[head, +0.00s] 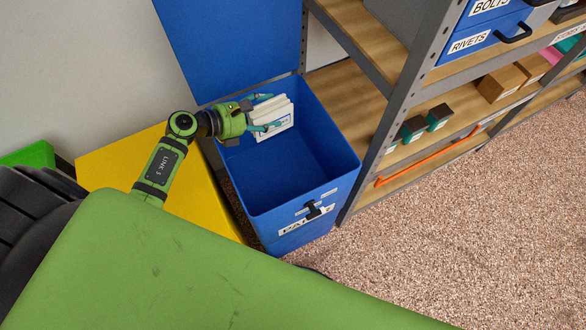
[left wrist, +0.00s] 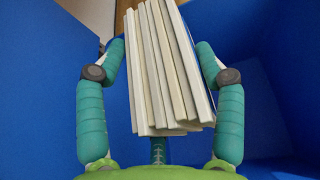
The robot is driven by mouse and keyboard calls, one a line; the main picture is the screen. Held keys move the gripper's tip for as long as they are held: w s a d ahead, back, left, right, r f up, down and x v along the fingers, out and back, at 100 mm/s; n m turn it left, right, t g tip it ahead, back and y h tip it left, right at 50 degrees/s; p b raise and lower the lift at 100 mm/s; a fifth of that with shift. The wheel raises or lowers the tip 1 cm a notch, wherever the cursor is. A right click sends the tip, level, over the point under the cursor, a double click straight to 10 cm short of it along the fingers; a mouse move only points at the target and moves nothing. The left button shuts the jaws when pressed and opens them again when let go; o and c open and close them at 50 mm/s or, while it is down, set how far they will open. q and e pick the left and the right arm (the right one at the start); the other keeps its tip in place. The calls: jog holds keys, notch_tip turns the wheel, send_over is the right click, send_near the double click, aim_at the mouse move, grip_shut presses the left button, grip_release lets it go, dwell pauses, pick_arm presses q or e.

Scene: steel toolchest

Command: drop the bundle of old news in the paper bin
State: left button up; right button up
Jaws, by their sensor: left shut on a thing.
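The bundle of old news (head: 274,119) is a stack of white, folded papers. My left gripper (head: 266,113) is shut on it and holds it over the open paper bin, near the bin's back left. In the left wrist view the bundle (left wrist: 165,70) sits between the two teal fingers of my left gripper (left wrist: 160,60), with blue walls around it. The paper bin (head: 345,190) is a blue box with its lid (head: 235,45) raised at the back and a partly readable label on its front. The bin's visible floor looks empty. My right gripper is not in view.
A yellow bin (head: 150,180) stands left of the blue bin, with a green one (head: 35,155) further left. A metal shelf unit (head: 385,120) with wooden boards stands close on the right, holding blue drawers (head: 470,42) and small boxes. Speckled floor (head: 460,220) is clear at right.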

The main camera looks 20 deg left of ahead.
pick_arm(q)
jog(key=shift+f, duration=0.1)
jog(key=shift+w+f, duration=0.1)
jog(key=shift+f, duration=0.05)
notch_tip(320, 180, down, 4)
jog(key=b, duration=0.4)
jog(key=shift+f, duration=0.25)
jog(key=shift+f+b, duration=0.5)
jog(key=shift+f, duration=0.05)
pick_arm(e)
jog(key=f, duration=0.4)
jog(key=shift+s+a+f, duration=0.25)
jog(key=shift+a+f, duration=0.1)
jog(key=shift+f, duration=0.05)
pick_arm(q)
jog(key=o, duration=1.4)
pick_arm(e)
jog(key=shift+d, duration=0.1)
pick_arm(q)
jog(key=shift+s, duration=0.2)
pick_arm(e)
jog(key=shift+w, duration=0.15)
